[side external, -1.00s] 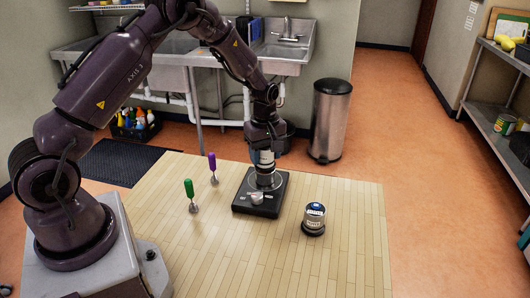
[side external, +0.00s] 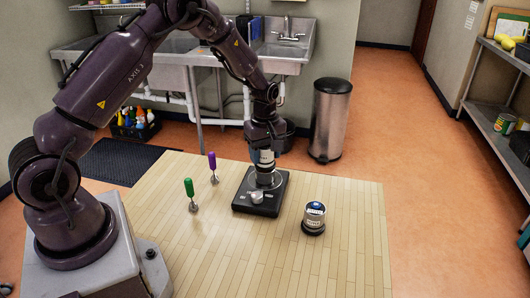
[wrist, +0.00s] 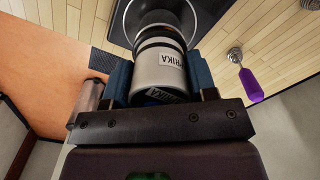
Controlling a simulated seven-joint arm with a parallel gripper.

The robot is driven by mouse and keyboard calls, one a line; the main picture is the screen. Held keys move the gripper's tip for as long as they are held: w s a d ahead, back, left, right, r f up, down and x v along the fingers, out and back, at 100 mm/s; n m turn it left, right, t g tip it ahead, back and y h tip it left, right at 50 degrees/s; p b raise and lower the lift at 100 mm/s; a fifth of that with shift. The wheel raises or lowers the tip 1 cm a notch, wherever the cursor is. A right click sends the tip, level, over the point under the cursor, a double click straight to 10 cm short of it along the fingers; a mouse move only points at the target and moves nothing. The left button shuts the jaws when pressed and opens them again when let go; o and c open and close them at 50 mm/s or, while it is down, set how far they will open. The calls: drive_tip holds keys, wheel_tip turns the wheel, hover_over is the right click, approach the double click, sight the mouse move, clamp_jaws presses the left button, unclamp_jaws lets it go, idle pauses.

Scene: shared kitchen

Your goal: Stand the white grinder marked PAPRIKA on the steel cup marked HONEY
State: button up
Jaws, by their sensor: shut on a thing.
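The white grinder (wrist: 158,72) has dark bands and a label that reads "PRIKA" in the wrist view. My gripper (wrist: 160,84) is shut on it, with one blue finger pad on each side. In the side view the grinder (side external: 266,167) is upright below my gripper (side external: 264,153), over the round plate of a black scale-like device (side external: 258,208). I cannot tell whether its lower end touches the plate. A short steel cylinder with a blue top and pale label (side external: 314,211) stands on a dark base to the right. Its lettering is too small to read, so I cannot confirm the HONEY cup.
A green-handled tool (side external: 189,188) and a purple-handled tool (side external: 212,163) stand upright left of the device. A small grey round piece (side external: 257,197) is at the device's front. The wooden table top (side external: 340,265) is clear at the front and right.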

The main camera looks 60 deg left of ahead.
sight(258, 168)
drive_tip(key=shift+f, duration=0.55)
drive_tip(key=o, duration=0.8)
drive_tip(key=shift+r, duration=5.5)
drive_tip(key=shift+m, duration=0.5)
drive_tip(key=s+d+r+m+t, duration=0.2)
drive_tip(key=s+d+r+m, duration=0.2)
drive_tip(key=s, duration=0.4)
drive_tip(key=s+d+r+m+t, duration=0.1)
drive_tip(key=s+d+r+m, duration=0.4)
drive_tip(key=s+r+m, duration=0.1)
drive_tip(key=s+d+r+m+t, duration=0.2)
drive_tip(key=s+d+r+m, duration=0.2)
drive_tip(key=s, duration=0.5)
drive_tip(key=shift+s+d+r+m+t, duration=0.15)
drive_tip(key=shift+s+d+r+m, duration=0.05)
drive_tip(key=shift+r+m, duration=0.4)
drive_tip(key=shift+s+d+r+m+t, duration=0.15)
drive_tip(key=shift+d+r+m, duration=0.05)
drive_tip(key=shift+r+m, duration=0.35)
